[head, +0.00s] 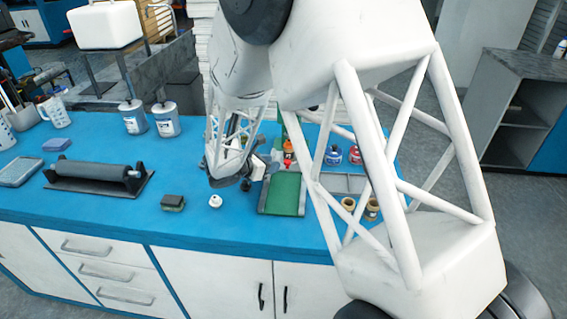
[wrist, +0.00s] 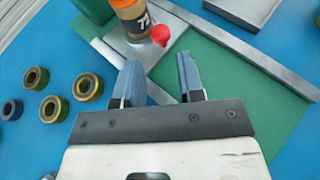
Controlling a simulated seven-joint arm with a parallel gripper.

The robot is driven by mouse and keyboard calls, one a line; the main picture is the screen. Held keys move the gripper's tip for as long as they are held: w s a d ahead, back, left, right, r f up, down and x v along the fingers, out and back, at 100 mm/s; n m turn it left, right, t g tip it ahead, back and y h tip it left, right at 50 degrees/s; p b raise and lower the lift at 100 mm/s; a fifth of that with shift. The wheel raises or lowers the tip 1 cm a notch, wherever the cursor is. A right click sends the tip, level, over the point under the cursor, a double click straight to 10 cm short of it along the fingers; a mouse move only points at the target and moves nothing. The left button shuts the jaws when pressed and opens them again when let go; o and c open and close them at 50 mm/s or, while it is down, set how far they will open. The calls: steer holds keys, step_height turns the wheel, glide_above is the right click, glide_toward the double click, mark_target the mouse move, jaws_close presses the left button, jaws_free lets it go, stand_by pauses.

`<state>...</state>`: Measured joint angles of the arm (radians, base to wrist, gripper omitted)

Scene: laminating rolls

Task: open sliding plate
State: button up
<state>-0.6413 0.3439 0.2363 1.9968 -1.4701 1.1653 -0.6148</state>
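The green sliding plate (head: 284,191) lies flat on the blue bench in the head view, edged by grey metal rails. In the wrist view the green plate (wrist: 215,62) stretches under and to the right of my gripper (wrist: 160,66). My gripper also shows in the head view (head: 262,166), low at the plate's left side. Its two blue-grey fingers are apart, with nothing visible between them. My arm hides part of the plate's surroundings in the head view.
A bottle with a red tip (wrist: 135,20) stands just beyond my fingers. Several ringed rolls (wrist: 88,87) lie to the left. A black roller (head: 100,172), a small dark block (head: 173,202) and a white knob (head: 215,201) sit on the bench.

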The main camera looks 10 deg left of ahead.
mark_target(286, 162)
steer(key=shift+x, duration=3.05)
jaws_close()
